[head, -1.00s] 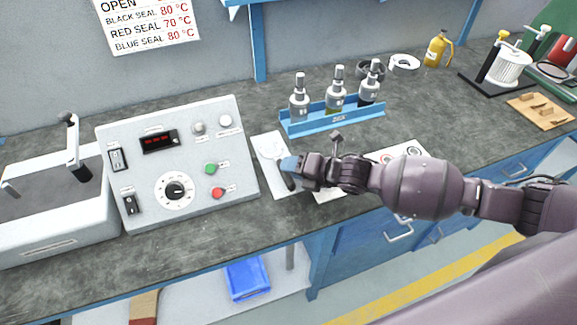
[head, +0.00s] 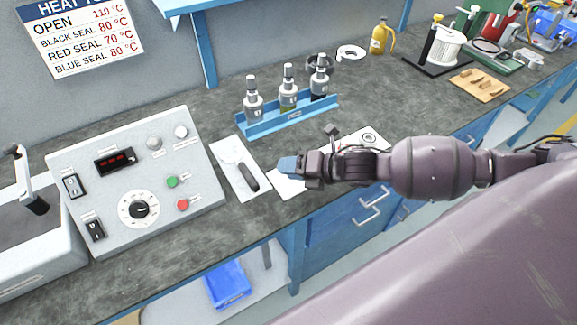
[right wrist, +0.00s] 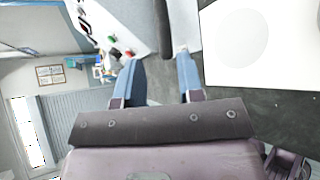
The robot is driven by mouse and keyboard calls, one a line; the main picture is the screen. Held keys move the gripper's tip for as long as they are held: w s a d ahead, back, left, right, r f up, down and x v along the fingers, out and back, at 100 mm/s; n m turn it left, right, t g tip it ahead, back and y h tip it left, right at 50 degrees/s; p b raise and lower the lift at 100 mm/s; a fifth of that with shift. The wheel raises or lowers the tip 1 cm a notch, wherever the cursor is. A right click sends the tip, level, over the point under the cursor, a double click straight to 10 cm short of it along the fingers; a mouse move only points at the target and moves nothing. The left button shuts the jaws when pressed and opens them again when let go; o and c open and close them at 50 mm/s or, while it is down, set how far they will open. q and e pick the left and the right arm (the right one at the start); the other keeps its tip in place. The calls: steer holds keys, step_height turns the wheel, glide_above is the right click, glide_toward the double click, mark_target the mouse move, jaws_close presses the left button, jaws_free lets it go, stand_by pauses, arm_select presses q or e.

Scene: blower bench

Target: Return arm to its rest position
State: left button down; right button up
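My right gripper (head: 287,165) is above the bench beside the control panel, its arm coming in from the right in the head view. In the right wrist view its two blue fingers (right wrist: 160,75) stand apart with nothing between them. A dark-handled tool (head: 247,177) lies on a white sheet (head: 225,158) just left of the gripper in the head view, apart from it. My left gripper is in neither view.
The control panel (head: 150,215) with its dial stands at left. A blue rack (head: 270,124) holds several bottles behind the gripper. A yellow bottle (head: 379,38) and a wooden block (head: 478,86) are farther right. A blue bin (head: 228,286) sits below the bench.

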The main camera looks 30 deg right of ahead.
steer(key=s+a+m, duration=0.1)
steer(key=m, duration=0.1)
steer(key=s+a+f+m+h, duration=0.1)
steer(key=m, duration=0.1)
steer(key=s+a+m+h, duration=0.1)
steer(key=m, duration=0.1)
steer(key=shift+s+a+f, duration=0.3)
steer(key=shift+a+f, duration=0.1)
steer(key=s+d+f+m+g+h, duration=0.1)
steer(key=s+d+m+g+h, duration=0.3)
steer(key=s+m, duration=0.8)
steer(key=s+d+f+m+g+h, duration=0.1)
steer(key=s+d+m+g+h, duration=0.25)
steer(key=s+m, duration=0.8)
steer(key=w+f+t, duration=0.8)
steer(key=w+f, duration=0.1)
steer(key=f, duration=0.1)
steer(key=shift+f+m+t, duration=0.15)
steer(key=shift+m+t, duration=0.2)
steer(key=shift+m, duration=0.1)
steer(key=shift+w, duration=0.1)
